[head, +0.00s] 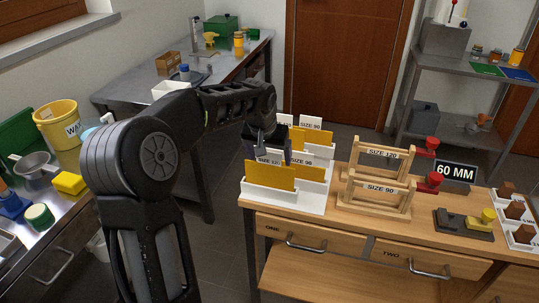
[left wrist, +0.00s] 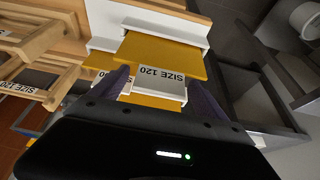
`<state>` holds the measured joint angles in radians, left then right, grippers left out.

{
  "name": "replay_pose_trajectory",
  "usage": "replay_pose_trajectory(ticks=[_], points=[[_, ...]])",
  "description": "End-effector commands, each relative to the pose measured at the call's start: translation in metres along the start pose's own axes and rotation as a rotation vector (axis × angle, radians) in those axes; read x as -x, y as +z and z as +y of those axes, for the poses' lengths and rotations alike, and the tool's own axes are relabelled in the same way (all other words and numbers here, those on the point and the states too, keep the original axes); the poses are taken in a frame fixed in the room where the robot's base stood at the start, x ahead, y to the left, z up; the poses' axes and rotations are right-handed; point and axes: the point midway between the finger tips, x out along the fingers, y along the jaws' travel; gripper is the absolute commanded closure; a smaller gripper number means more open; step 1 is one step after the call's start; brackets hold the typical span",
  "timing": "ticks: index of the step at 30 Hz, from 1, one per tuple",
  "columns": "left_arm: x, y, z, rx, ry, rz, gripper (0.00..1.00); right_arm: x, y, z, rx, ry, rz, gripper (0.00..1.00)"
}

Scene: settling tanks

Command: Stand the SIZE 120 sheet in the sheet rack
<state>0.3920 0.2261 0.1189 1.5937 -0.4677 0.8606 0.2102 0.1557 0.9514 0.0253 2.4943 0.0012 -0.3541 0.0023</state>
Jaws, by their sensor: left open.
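Several yellow sheets stand upright in white stepped holders (head: 285,203) on the wooden bench, with white tags reading SIZE 120 or SIZE 90. The front-left sheet (head: 270,176) has a SIZE 120 tag, partly covered by my left gripper (head: 268,150). In the left wrist view my left gripper (left wrist: 160,84) is open, its two purple fingers on either side of a white SIZE 120 tag (left wrist: 163,80). I cannot tell whether they touch it. Wooden racks marked SIZE 120 (head: 383,152) and SIZE 90 (head: 380,188) stand right of the holders, with no sheet visible in them. My right gripper is out of view.
Drawers (head: 308,242) are below. A side table with a yellow bucket (head: 58,125) is at left.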

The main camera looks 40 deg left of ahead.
Motion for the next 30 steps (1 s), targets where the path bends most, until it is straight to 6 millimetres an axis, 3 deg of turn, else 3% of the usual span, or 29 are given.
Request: replay_pose_trajectory(ticks=[7,11,24,30], points=[[0.005,-0.002,0.0,0.0,0.0,0.001,0.15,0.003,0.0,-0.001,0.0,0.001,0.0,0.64],[0.019,-0.002,0.0,0.001,0.0,0.004,0.15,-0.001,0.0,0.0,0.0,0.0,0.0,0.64],[0.104,-0.002,0.0,0.0,0.001,0.004,0.15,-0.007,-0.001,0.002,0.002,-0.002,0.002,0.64],[0.122,-0.001,0.0,0.0,0.0,0.001,0.15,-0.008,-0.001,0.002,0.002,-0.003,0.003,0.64]])
